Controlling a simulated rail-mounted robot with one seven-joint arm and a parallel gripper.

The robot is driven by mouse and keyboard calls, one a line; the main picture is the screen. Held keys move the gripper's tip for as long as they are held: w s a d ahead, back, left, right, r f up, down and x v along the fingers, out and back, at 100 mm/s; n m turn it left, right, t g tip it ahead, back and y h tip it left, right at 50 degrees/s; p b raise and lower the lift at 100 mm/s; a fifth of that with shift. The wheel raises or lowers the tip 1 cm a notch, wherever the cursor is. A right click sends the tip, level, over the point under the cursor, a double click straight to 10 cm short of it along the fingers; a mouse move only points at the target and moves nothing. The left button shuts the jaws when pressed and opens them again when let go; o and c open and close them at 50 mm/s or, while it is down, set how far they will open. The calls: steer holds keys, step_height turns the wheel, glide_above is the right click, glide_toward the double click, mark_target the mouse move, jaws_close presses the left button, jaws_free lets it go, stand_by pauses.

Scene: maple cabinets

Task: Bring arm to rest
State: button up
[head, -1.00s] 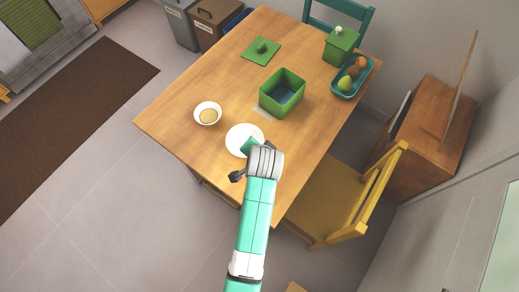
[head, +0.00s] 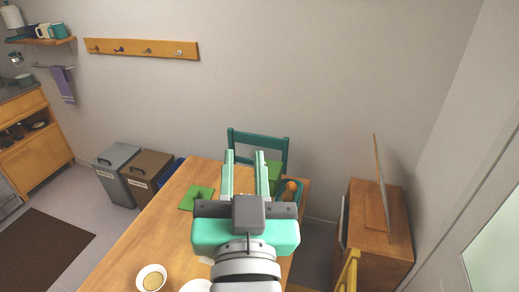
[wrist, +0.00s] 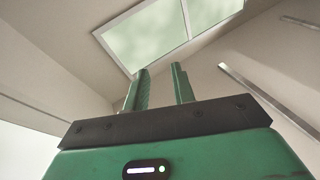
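My gripper (head: 244,162) is raised in front of the head camera, with its two pale green fingers pointing up in the picture. The fingers stand apart with nothing between them. In the wrist view the gripper (wrist: 159,82) also shows a gap between its fingers, with only ceiling and wall beyond.
On the table are a green lid (head: 197,198), a bowl with tan contents (head: 151,278), a partly cut-off white plate (head: 196,287) and a partly hidden teal fruit tray (head: 289,195). A teal chair (head: 258,140) stands behind, a wooden cabinet (head: 376,225) at right, and bins (head: 120,175) at left.

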steer(key=s+d+r+n+t+h, duration=0.15)
steer(key=s+r+t, duration=0.25)
steer(key=s+r, duration=0.65)
step_height(320, 180, up, 9)
steer(key=p, duration=0.9)
steer(key=shift+w+d+r+m+y, duration=0.25)
steer(key=shift+w+m+y, duration=0.1)
steer(key=shift+w+y, duration=0.1)
